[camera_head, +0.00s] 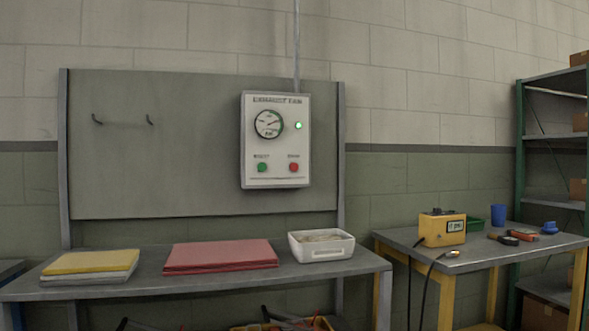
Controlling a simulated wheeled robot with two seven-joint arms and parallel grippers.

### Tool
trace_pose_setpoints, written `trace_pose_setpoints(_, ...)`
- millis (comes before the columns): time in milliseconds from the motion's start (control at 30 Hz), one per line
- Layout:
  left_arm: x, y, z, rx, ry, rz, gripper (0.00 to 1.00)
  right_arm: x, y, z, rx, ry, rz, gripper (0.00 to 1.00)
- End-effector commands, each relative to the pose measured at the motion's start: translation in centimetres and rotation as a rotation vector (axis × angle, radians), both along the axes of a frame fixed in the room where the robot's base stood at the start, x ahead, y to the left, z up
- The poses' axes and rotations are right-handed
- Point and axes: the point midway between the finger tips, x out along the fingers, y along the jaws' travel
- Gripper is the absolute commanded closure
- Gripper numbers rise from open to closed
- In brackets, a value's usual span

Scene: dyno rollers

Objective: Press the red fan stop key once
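The white exhaust fan control box (249,105) is mounted on a grey back panel above the bench. The red key (294,167) is at the lower right of its face, under a small label that looks like a stop marking. A green key (262,167) sits to its left. A round gauge (268,124) is above the keys, and a green lamp (298,125) beside it glows. Nothing covers the red key. Neither of my grippers can be made out in this view.
The grey bench (220,285) below carries yellow and grey folded cloths (92,261), red cloths (220,255) and a white bin (320,246). A side table (478,262) at right holds a yellow meter (441,229) and tools. The space before the box is clear.

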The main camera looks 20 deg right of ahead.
Motion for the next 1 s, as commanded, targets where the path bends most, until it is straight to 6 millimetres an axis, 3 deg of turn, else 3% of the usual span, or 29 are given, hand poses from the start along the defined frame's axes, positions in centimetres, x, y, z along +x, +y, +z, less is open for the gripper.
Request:
trace_pose_setpoints(33,0.0,0.0,0.0,0.0,0.0,0.0,0.57,0.0,0.0,0.0,0.0,0.0,0.0,0.62)
trace_pose_setpoints(300,0.0,0.0,0.0,0.0,0.0,0.0,0.57,0.0,0.0,0.0,0.0,0.0,0.0,1.0)
trace_pose_setpoints(1000,0.0,0.0,0.0,0.0,0.0,0.0,0.57,0.0,0.0,0.0,0.0,0.0,0.0,1.0)
